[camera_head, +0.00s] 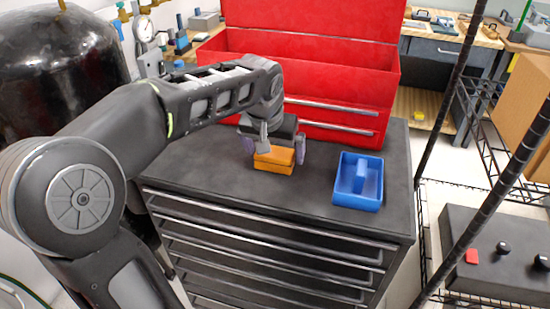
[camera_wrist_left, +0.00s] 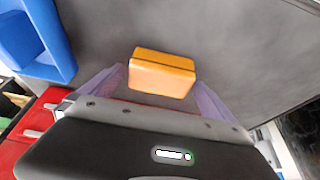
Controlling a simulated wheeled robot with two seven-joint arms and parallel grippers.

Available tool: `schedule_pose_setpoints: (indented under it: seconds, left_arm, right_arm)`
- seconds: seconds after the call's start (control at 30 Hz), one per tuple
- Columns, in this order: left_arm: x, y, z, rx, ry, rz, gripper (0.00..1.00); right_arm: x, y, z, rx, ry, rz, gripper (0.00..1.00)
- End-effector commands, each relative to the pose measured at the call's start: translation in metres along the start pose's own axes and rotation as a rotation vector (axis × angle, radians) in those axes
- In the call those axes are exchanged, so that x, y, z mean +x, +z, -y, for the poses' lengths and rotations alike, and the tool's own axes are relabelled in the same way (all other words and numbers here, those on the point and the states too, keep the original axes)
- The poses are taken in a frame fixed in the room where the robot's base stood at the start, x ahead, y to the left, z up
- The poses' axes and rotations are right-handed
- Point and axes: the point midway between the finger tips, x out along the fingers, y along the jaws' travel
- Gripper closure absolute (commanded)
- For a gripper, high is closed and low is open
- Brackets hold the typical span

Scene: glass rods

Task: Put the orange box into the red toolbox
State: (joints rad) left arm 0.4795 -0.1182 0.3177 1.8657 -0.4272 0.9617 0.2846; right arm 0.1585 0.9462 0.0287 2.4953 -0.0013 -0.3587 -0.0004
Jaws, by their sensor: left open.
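The orange box (camera_head: 274,160) sits on the dark top of the cabinet, in front of the red toolbox (camera_head: 335,62). The toolbox stands at the back of the cabinet top with its lid raised and its upper compartment open. My left gripper (camera_head: 276,151) is open over the orange box, with one finger on each side of it. In the left wrist view the orange box (camera_wrist_left: 163,73) lies between the spread purple fingers of my left gripper (camera_wrist_left: 158,90), with gaps at both sides. My right gripper is not in view.
A blue tray (camera_head: 358,181) with a handle sits on the right of the cabinet top (camera_head: 215,178). Dark rack posts (camera_head: 448,90) stand to the right of the cabinet. The front left of the top is clear.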

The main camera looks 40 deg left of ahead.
Motion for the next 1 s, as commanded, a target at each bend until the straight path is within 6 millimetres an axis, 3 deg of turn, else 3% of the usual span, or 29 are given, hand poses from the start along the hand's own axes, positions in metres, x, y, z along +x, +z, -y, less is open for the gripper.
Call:
schedule_pose_setpoints:
  seconds: [0.17, 0.73, 1.0]
  left_arm:
    - [0.0146, 0.0005, -0.0001, 0.000, 0.000, 0.001, 0.00]
    - [0.0141, 0.0001, 0.0000, 0.000, 0.000, -0.001, 0.00]
    - [0.0140, 0.0001, 0.0000, 0.000, 0.000, -0.001, 0.22]
  right_arm:
    - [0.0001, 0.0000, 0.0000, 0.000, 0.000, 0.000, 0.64]
    - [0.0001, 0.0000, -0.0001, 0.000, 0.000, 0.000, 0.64]
    - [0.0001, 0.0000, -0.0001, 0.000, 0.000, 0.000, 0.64]
